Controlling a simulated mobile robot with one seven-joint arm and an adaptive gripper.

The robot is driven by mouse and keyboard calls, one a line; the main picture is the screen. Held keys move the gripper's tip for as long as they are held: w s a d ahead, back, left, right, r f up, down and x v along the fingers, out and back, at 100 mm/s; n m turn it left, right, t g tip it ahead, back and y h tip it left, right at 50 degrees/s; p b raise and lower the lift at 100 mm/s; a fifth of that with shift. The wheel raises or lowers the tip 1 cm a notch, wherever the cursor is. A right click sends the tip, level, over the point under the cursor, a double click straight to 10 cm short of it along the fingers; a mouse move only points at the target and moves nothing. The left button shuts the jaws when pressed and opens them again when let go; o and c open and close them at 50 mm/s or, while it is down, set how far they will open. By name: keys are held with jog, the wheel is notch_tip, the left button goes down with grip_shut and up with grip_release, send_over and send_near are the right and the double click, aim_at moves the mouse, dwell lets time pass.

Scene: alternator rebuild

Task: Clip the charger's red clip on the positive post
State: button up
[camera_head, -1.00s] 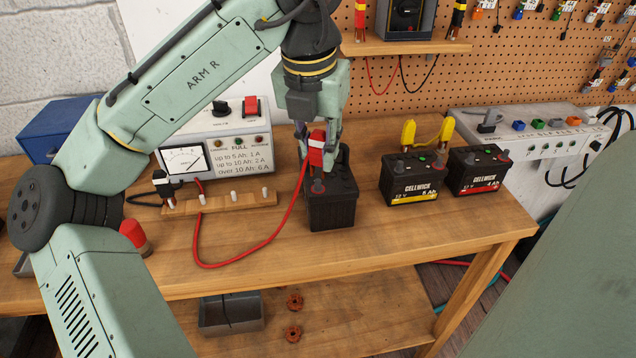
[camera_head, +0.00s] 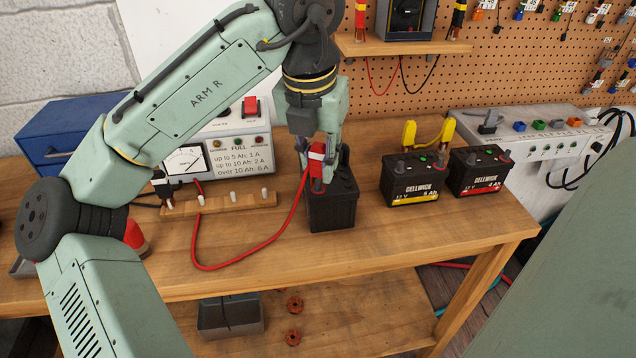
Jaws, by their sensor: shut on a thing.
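The charger's red clip (camera_head: 316,161) is held upright in my gripper (camera_head: 324,170), whose fingers are shut on it. The clip's red cable (camera_head: 240,265) loops over the bench to the charger (camera_head: 226,150), which is partly hidden behind my arm.
A wooden peg rail (camera_head: 238,203) stands before the charger, with a black clip (camera_head: 160,184) at its left end. Two Cellwick batteries stand to the right, one yellow-striped (camera_head: 410,186) and one red-striped (camera_head: 481,176). The bench front (camera_head: 400,240) is clear.

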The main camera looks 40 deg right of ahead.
aim_at(319, 143)
jog(key=o, duration=0.9)
jog(key=shift+c, duration=0.2)
notch_tip(319, 143, up, 3)
jog(key=p, duration=0.3)
jog(key=shift+r, duration=2.75)
